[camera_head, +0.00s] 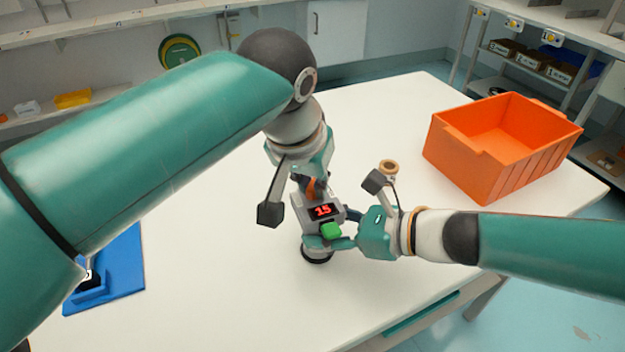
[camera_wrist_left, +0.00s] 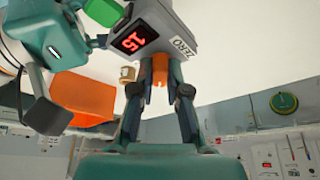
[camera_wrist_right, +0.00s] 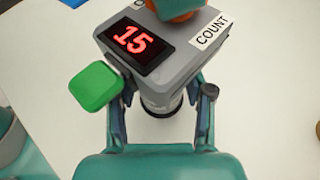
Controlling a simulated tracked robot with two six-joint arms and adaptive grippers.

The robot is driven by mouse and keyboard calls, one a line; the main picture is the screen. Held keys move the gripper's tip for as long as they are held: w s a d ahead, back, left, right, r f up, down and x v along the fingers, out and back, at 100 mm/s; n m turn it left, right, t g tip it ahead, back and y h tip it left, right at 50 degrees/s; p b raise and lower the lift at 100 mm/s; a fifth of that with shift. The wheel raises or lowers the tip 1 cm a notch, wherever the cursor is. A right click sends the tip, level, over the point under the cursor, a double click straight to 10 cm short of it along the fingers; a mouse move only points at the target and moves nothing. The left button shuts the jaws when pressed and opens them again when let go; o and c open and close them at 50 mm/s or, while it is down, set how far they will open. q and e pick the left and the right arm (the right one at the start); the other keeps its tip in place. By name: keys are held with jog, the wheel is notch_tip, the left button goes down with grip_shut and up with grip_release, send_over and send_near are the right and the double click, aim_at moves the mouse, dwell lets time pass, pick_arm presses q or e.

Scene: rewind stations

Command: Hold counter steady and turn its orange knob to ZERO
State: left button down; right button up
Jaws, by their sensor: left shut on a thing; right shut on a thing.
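The grey counter (camera_head: 300,209) stands upright on a dark round base (camera_head: 318,256). Its red display (camera_wrist_right: 138,39) reads 15, and a green button (camera_head: 331,230) sits at its front. The orange knob (camera_wrist_left: 160,68) is on the side labelled ZERO in the left wrist view; a COUNT label (camera_wrist_right: 209,31) shows in the right wrist view. My left gripper (camera_wrist_left: 161,88) is shut on the orange knob from the far side. My right gripper (camera_wrist_right: 162,100) is shut around the counter's body from the right. Its fingers partly hide the lower body.
An orange bin (camera_head: 478,187) stands at the right of the white table (camera_head: 220,300). A small tan ring-shaped thing (camera_head: 389,166) is behind my right gripper. A blue tray (camera_head: 125,275) with a dark item lies at left. The front middle is clear.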

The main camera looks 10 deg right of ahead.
pick_arm(q)
jog(key=shift+s+d, duration=0.1)
jog(key=shift+d, duration=0.05)
jog(key=n, duration=0.2)
jog(key=n+y, duration=0.1)
jog(key=n, duration=0.1)
jog(key=shift+d+n+t+y, duration=0.15)
jog(key=shift+n+t+y, duration=0.15)
jog(key=shift+n+y, duration=0.8)
jog(key=shift+n, duration=1.1)
jog(key=c, duration=1.1)
grip_release()
jog(key=shift+c, duration=0.2)
